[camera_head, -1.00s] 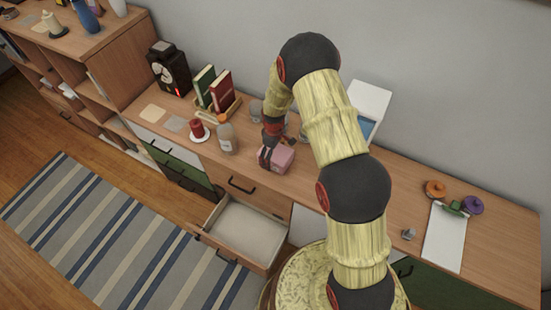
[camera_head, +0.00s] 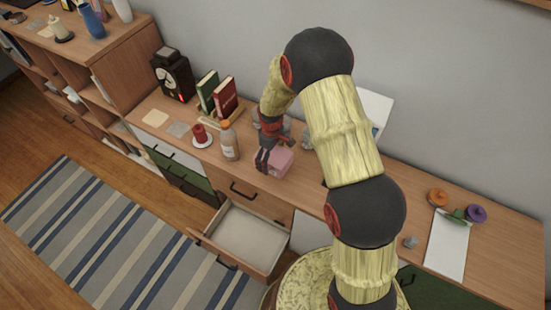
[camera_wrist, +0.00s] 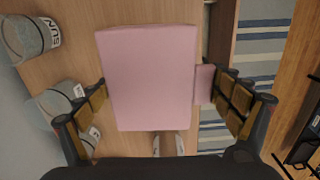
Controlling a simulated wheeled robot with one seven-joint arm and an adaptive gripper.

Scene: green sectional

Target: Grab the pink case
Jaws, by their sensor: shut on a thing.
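The pink case (camera_head: 276,163) is a small box at the front edge of the wooden desk, beside a bottle. In the wrist view the pink case (camera_wrist: 150,75) fills the middle, with a small pink tab on its right side. My gripper (camera_head: 266,160) reaches down over it in the head view. In the wrist view my gripper (camera_wrist: 163,105) has one finger on each side of the case and is shut on it. I cannot tell whether the case is clear of the desk top.
An orange-capped bottle (camera_head: 229,143) and a red candle (camera_head: 200,136) stand left of the case. Grey cups (camera_wrist: 58,102) stand close by in the wrist view. An open drawer (camera_head: 245,236) juts out below. A white sheet (camera_head: 447,243) lies on the right.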

